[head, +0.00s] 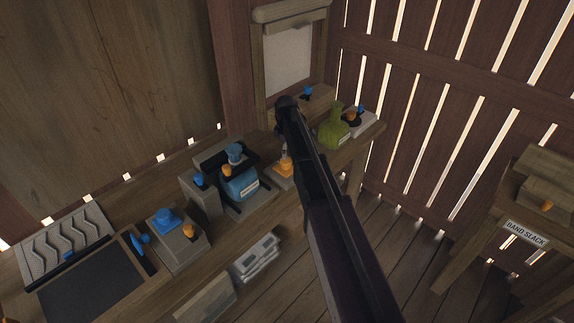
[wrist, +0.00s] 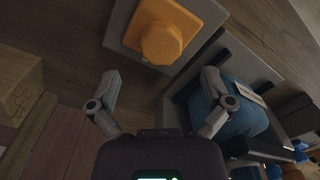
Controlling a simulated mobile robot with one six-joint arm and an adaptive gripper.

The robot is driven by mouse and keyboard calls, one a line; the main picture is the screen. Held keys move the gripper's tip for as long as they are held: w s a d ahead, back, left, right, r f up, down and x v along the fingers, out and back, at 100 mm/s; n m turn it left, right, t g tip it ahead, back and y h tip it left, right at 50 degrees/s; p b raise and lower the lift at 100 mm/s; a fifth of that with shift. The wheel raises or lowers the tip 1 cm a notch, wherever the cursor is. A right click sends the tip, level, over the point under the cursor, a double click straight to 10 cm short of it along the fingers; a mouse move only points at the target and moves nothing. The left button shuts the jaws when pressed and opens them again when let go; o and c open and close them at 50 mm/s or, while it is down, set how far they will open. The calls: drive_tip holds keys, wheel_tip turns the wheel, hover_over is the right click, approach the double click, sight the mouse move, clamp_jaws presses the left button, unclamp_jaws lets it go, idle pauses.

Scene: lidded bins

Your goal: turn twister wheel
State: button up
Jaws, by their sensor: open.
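An orange faceted knob (wrist: 162,42) stands on a grey square plate (wrist: 203,38) at the top of the wrist view. In the head view the orange knob (head: 284,168) is partly hidden by my arm. No label names the twister wheel, so I cannot tell for certain that it is this knob. My gripper (wrist: 160,78) is open and empty, its two fingers spread wide. The knob lies beyond the fingertips, apart from them. In the head view my arm hides most of the gripper.
A blue device (head: 240,184) in a dark frame stands left of the knob; in the wrist view its blue body (wrist: 235,108) is close to the right finger. A green flask-shaped object (head: 333,130) stands to the right. Other blue and orange controls line the wooden bench (head: 268,222).

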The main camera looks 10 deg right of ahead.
sight(287, 160)
drive_tip(key=shift+f+b, duration=2.25)
drive_tip(key=shift+f, duration=0.3)
drive_tip(key=shift+d, duration=0.1)
drive_tip(key=c, duration=1.1)
